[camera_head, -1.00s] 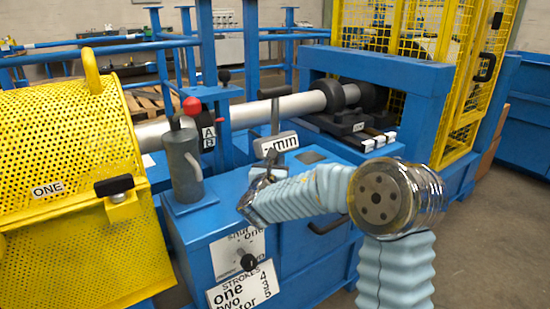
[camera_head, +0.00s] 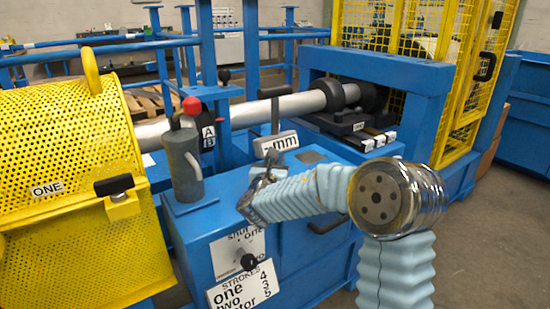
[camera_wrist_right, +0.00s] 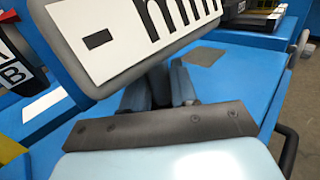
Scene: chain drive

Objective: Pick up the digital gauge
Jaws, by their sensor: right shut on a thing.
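The digital gauge (camera_head: 277,143) has a grey body with a white face marked "mm" and a dark T-shaped top. It stands upright over the blue cabinet top, in the middle of the head view. In the right wrist view the gauge (camera_wrist_right: 135,35) fills the upper part, slightly tilted. My right gripper (camera_head: 268,172) is just below its face. In the wrist view my right gripper's fingers (camera_wrist_right: 160,92) are shut around the gauge's dark lower stem. The gauge's bottom end is hidden behind the gripper. My left gripper is not in view.
A yellow perforated guard (camera_head: 65,150) is at far left. A long grey cylinder (camera_head: 295,105) runs behind the gauge. A blue frame (camera_head: 425,90) stands at right.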

